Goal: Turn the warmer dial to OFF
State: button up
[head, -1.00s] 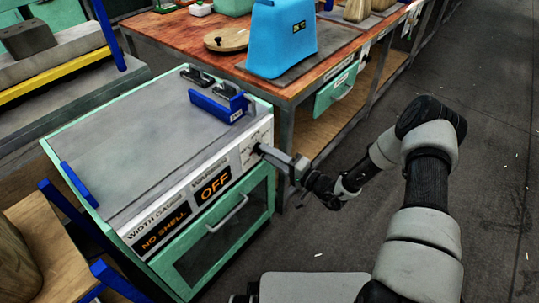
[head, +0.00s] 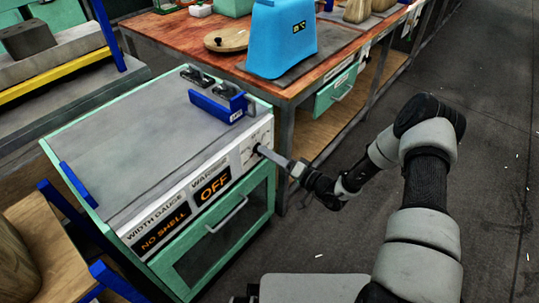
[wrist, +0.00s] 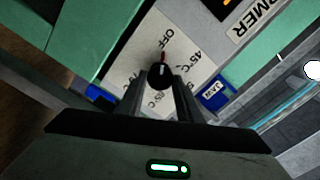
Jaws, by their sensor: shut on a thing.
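The warmer dial is a small round black knob with a red pointer, seen in the wrist view (wrist: 160,75) on a pale plate (wrist: 130,72). The pointer points up toward the OFF mark (wrist: 168,38); the 45°C mark lies to its right. My gripper (wrist: 161,80) has its two fingers closed on either side of the dial. In the head view my gripper (head: 263,152) reaches the right end of the front panel, and the dial is mostly hidden by it. The warmer display (head: 213,186) reads OFF in orange.
The green-framed press cabinet (head: 120,145) has a grey top and a handled glass door (head: 225,235) below the panel. A width gauge display (head: 163,228) reads NO SHELL. A blue bracket (head: 218,106) stands on top. A wooden bench (head: 190,45) is behind; open floor lies right.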

jog(key=o, duration=1)
jog(key=shift+o, duration=0.2)
jog(key=shift+d, duration=0.1)
jog(key=p+v, duration=0.2)
jog(key=v, duration=1.5)
jog(key=shift+s, duration=0.2)
jog(key=shift+d, duration=0.1)
